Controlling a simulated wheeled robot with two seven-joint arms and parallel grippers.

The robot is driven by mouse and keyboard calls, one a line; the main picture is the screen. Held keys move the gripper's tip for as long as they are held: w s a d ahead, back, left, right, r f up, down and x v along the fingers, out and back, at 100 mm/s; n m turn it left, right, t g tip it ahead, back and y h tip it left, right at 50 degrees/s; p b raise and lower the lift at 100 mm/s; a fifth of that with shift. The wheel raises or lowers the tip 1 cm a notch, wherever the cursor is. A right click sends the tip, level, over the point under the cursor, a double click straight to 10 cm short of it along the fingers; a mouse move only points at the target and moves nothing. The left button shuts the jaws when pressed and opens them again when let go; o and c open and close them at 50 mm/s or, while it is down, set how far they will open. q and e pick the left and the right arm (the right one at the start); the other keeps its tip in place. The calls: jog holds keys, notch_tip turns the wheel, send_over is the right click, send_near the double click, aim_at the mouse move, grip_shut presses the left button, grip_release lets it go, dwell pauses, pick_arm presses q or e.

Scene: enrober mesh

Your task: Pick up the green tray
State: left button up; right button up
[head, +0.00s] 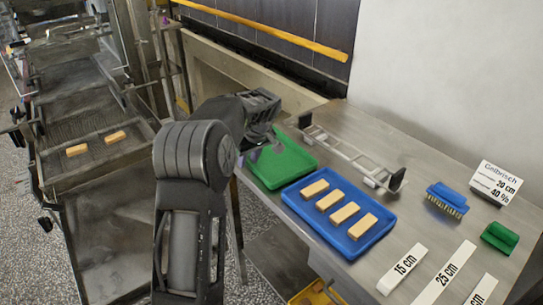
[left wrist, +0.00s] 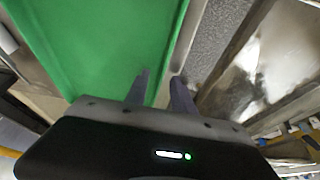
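The green tray (head: 283,163) is empty and lies on the metal table, left of the blue tray. My left gripper (head: 256,152) is over the green tray's left edge and hides part of it. In the left wrist view the green tray (left wrist: 95,45) fills the upper left. The left gripper's two fingers (left wrist: 161,80) are apart, one over the tray's inside and one outside its rim, with the rim running between them. I cannot tell how far down the fingers reach. My right gripper is not in view.
The blue tray (head: 367,241) with several tan bars stands close to the right of the green tray. A metal rack (head: 345,153) lies behind them. A mesh conveyor (head: 95,155) is at left.

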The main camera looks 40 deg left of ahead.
pick_arm(q)
grip_shut()
dwell(0.3)
dwell(1.2)
